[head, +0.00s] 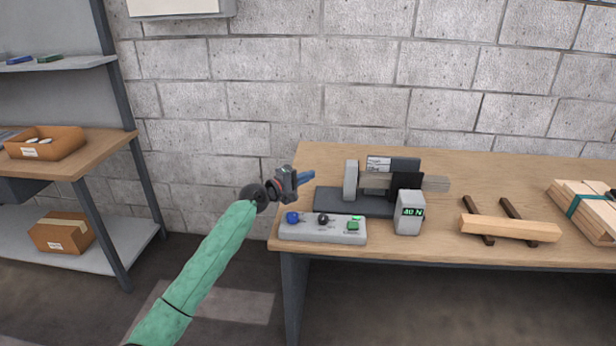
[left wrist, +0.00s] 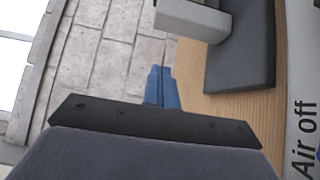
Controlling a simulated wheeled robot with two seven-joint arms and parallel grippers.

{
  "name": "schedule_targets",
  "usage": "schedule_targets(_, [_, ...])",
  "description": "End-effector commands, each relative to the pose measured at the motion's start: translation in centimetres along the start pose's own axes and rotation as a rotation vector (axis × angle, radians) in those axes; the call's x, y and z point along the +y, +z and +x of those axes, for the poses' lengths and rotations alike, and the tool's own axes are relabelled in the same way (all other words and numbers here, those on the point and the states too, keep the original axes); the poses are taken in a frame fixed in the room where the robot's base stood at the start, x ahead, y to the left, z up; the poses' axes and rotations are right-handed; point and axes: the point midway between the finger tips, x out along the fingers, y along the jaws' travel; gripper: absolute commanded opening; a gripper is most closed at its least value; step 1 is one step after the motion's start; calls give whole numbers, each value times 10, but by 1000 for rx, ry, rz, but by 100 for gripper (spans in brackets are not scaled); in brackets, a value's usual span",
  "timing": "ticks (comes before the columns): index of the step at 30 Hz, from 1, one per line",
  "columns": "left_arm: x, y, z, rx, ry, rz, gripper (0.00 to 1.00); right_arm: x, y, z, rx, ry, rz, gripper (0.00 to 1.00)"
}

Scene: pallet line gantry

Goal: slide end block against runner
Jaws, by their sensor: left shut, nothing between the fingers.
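My left gripper (head: 308,178), with blue fingertips, is shut and empty above the table's left end, left of a grey fixture. Its fingers also show together in the left wrist view (left wrist: 162,88). The gripper is apart from the upright block. Labels do not show which part is the end block or runner. A wooden bar (head: 510,228) lies across two dark strips. My right gripper is out of view.
A control panel (head: 322,236) with knobs and a green button stands at the table's front left edge. Beside it is a grey box (head: 409,214) reading 40 N. Strapped planks (head: 585,205) lie at the right. Shelving stands left, with a floor gap between.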

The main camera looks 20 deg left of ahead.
Motion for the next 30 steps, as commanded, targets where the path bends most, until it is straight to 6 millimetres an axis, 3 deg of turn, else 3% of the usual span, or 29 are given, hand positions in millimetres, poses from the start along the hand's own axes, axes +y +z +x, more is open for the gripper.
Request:
schedule_targets(12, [3, 6, 72, -2, 0, -2, 0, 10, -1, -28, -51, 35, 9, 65])
schedule_targets(19, [1, 24, 89, -2, 0, -3, 0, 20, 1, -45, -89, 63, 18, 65])
schedule_targets(30, [0, 29, 94, -1, -1, -1, 0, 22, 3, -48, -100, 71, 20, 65])
